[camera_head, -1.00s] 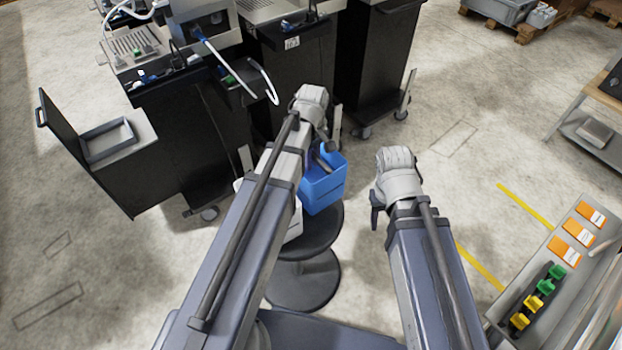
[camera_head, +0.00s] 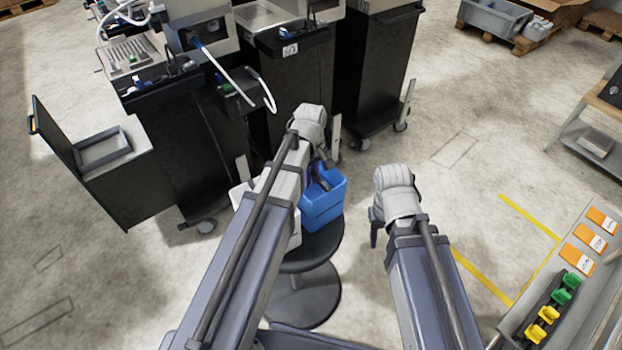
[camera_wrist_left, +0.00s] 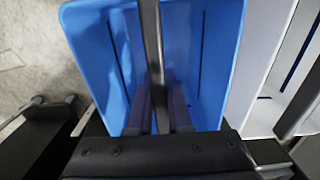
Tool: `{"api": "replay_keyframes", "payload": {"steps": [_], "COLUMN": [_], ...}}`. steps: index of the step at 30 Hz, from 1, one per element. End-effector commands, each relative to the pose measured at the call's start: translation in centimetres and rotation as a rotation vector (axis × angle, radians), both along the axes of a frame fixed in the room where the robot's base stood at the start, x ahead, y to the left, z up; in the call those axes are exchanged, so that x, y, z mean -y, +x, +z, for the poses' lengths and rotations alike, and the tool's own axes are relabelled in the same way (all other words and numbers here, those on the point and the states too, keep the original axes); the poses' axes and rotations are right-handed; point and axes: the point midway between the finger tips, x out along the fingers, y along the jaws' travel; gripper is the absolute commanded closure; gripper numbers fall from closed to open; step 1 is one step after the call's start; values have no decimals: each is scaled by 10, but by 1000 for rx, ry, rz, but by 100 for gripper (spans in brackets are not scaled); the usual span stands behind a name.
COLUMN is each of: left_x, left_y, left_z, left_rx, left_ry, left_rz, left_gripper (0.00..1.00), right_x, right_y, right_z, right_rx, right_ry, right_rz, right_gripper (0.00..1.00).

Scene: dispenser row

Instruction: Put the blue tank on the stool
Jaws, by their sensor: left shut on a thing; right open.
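The blue tank (camera_head: 322,208) is an open-topped box at the round dark stool (camera_head: 325,245), upright over the right part of its seat. I cannot tell whether its base touches the seat. My left gripper (camera_head: 322,170) is shut on the grey bar across the blue tank's top. In the left wrist view, the gripper (camera_wrist_left: 160,105) has its fingers on either side of that bar, inside the blue tank (camera_wrist_left: 215,45). My left arm hides part of the stool. My right gripper (camera_head: 374,228) is open and empty, right of the stool.
A white container (camera_wrist_left: 262,75) stands close beside the blue tank, mostly behind my left arm. Black dispenser carts (camera_head: 295,95) stand behind the stool. A grey rack with orange cards (camera_head: 588,240) is at the right.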

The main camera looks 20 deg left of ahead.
Motion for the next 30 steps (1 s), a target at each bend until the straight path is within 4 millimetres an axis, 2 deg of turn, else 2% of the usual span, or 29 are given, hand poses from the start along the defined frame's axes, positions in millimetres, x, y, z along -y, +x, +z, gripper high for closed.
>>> {"api": "replay_keyframes", "payload": {"steps": [1, 9, 20, 26, 30], "left_x": [0, 0, 0, 0, 0], "left_y": [0, 0, 0, 0, 0], "left_z": [-2, -1, 2, 17, 35], "left_rx": [0, 0, 0, 0, 0], "left_ry": [0, 0, 0, 0, 0], "left_rz": [0, 0, 0, 0, 0], "left_gripper": [82, 53, 53, 53, 53], "right_x": [0, 0, 0, 0, 0], "right_y": [0, 0, 0, 0, 0], "right_z": [-2, -1, 2, 17, 35], "right_rx": [0, 0, 0, 0, 0], "right_ry": [0, 0, 0, 0, 0], "right_rz": [0, 0, 0, 0, 0], "right_gripper": [50, 50, 50, 50, 50]}}
